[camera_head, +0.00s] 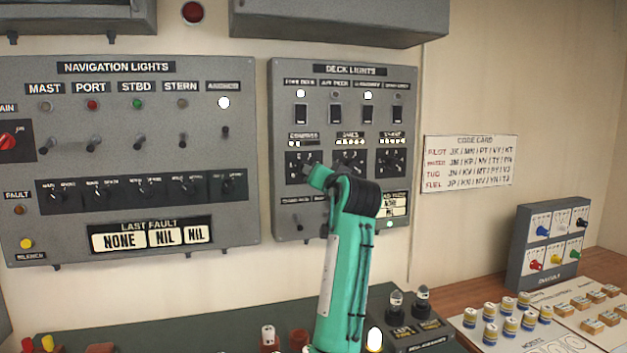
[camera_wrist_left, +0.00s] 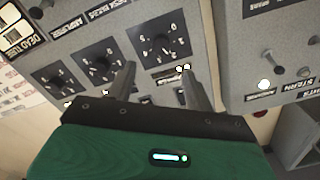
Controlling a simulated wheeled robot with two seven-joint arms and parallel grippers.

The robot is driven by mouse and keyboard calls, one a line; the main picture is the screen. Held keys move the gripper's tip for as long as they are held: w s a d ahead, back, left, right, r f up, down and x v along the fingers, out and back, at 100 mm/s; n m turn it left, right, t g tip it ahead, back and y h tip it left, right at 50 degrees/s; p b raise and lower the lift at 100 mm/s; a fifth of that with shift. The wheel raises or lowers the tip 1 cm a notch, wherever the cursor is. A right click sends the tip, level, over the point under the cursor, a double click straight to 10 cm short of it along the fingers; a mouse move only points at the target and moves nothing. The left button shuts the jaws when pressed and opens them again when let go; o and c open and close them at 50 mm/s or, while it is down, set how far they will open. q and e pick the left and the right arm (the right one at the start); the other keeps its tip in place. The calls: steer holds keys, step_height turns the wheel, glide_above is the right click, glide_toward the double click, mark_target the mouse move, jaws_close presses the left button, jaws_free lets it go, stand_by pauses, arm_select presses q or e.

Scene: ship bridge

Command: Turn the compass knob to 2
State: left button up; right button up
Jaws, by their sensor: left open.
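The compass knob (camera_head: 303,166) is the leftmost of three black rotary knobs on the grey deck lights panel (camera_head: 288,222). In the head view my left wrist partly covers it. The left wrist view, turned nearly upside down, shows the compass knob (camera_wrist_left: 158,43) with numbers around it; I cannot tell which number it points at. My left gripper (camera_wrist_left: 159,70) is open and empty. Its two fingers lie apart on either side of the knob's label, and the knob shows just beyond the fingertips. I see no contact. My right gripper is in neither view.
The middle knob (camera_head: 350,162) and right knob (camera_head: 391,162) sit close beside the compass knob. The navigation lights panel (camera_head: 130,205) is to the left. A code card (camera_head: 470,163) hangs at the right. A desk below carries several small items.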

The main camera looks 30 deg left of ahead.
arm_select(q)
steer(key=v, duration=0.4)
steer(key=shift+b, duration=0.3)
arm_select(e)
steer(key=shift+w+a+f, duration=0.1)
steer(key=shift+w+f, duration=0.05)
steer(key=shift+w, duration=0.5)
